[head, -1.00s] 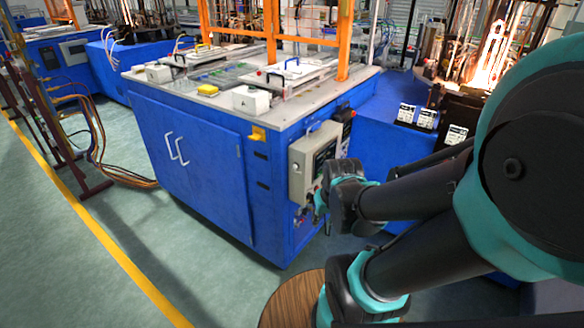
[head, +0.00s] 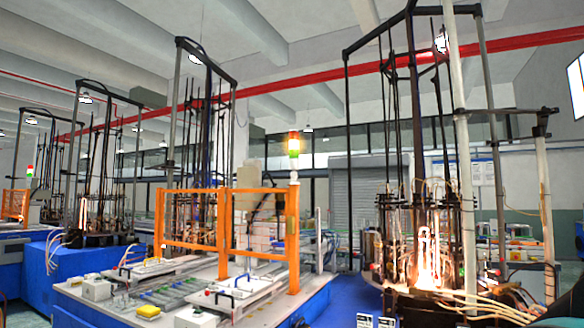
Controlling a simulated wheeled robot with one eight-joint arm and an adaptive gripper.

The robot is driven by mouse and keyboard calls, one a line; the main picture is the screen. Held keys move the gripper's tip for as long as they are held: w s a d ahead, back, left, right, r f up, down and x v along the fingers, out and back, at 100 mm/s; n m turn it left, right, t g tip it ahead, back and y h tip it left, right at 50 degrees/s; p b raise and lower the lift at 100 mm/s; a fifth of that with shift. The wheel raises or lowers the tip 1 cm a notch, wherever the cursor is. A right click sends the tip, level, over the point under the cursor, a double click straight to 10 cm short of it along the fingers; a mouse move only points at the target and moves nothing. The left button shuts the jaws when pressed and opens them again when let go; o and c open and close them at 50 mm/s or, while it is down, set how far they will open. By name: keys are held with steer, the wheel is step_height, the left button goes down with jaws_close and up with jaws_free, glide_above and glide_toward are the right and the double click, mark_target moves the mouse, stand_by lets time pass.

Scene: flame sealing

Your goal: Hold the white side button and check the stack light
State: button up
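The stack light (head: 294,144) stands on top of the orange frame's right post in the head view. Its top is red, its lower part is green, and a bright yellowish glow shows around its middle. The white side button is not in view. The grey control box on the machine's side is also out of the picture.
The orange frame (head: 292,240) rises from the blue machine's pale worktop (head: 240,308). A white box (head: 97,287) sits on the worktop's left. A glowing burner tower (head: 428,262) stands at the right. Another stack light (head: 30,171) is far left.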

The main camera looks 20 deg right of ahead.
steer(key=shift+c, duration=0.6)
jaws_close()
stand_by(0.8)
